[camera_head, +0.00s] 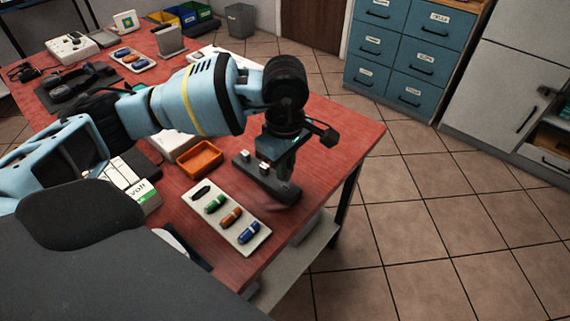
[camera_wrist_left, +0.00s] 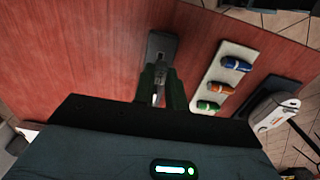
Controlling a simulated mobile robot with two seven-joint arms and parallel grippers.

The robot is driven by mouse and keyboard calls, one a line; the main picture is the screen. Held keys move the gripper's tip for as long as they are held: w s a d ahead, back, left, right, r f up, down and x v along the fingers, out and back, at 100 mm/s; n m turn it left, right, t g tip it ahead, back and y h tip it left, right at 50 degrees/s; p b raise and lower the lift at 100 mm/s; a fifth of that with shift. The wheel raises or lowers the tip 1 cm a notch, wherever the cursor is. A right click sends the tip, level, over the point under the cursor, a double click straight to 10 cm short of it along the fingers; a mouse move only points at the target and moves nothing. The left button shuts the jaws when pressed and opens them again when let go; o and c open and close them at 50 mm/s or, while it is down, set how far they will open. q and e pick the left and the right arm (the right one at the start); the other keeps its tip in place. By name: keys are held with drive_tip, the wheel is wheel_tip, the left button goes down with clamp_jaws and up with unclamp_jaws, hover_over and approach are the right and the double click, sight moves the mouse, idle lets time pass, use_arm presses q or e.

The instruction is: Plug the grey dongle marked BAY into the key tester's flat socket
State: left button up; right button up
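A long dark bar-shaped device (camera_head: 252,178), which looks like the key tester, lies on the red table, with small pale blocks on its left part. Its far end also shows in the left wrist view (camera_wrist_left: 162,46). My left gripper (camera_head: 286,188) points down over the right part of this device. Its dark green fingers (camera_wrist_left: 160,98) are close together around a small greyish piece, which looks like the grey dongle. The BAY mark is not readable. The fingers and palm hide the flat socket, so I cannot tell whether the dongle touches it. My right gripper is out of view.
A pale tray (camera_head: 244,244) beside the device holds green, orange and blue dongles, plus a dark shape at its left end. An orange bin (camera_head: 200,158) stands behind the tray. The table's right edge is close to the gripper.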

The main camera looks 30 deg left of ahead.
use_arm(q)
clamp_jaws()
drive_tip(key=m, duration=0.2)
drive_tip(key=r+m, duration=0.1)
drive_tip(key=shift+s+d+m, duration=0.3)
drive_tip(key=shift+s, duration=0.05)
drive_tip(key=m, duration=0.3)
drive_tip(key=s+r+m, duration=0.1)
drive_tip(key=m, duration=0.1)
drive_tip(key=shift+d+r, duration=0.1)
drive_tip(key=shift+d, duration=0.3)
drive_tip(key=m, duration=0.2)
drive_tip(key=s+r+m, duration=0.1)
drive_tip(key=m, duration=0.2)
drive_tip(key=s+d+m, duration=0.1)
drive_tip(key=m, duration=0.1)
drive_tip(key=shift+r+m, duration=0.3)
drive_tip(key=shift+m, duration=0.1)
